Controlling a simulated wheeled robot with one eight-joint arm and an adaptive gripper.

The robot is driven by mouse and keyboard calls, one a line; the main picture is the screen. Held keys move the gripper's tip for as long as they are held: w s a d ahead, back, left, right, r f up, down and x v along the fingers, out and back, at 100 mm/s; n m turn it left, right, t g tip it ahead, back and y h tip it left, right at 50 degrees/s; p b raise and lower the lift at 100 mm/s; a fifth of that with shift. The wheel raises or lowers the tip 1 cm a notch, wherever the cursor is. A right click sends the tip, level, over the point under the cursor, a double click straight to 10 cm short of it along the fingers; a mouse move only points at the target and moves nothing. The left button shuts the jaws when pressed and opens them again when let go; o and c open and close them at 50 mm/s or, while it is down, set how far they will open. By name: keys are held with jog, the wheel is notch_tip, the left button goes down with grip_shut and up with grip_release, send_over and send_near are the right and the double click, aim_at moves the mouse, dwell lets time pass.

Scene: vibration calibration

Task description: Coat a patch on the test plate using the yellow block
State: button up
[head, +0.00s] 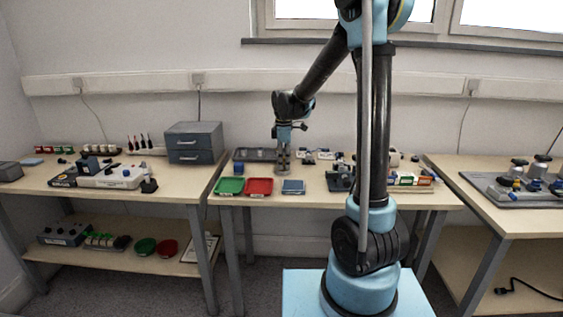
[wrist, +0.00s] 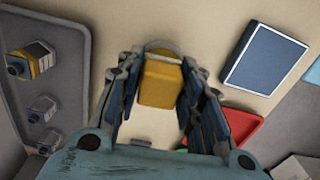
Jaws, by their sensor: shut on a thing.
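The yellow block (wrist: 160,85) sits between the two fingers of my gripper (wrist: 163,66) in the wrist view, and the gripper is shut on it. In the head view my gripper (head: 283,166) points down over the middle table, behind the red tray. The block is too small to make out there. A flat dark blue plate with a pale edge (wrist: 264,57) lies to the right of the block in the wrist view, apart from it. It also shows in the head view (head: 293,187), right of the red tray. I cannot tell for sure that it is the test plate.
A red tray (head: 259,187) and a green tray (head: 229,186) lie at the table's front edge. A grey tray (wrist: 72,40) holding small bottles is left of my gripper in the wrist view. A grey drawer box (head: 194,143) stands on the left table.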

jog(key=shift+f, duration=0.5)
dwell(1.8)
jog(key=shift+r, duration=0.1)
jog(key=shift+r, duration=3.45)
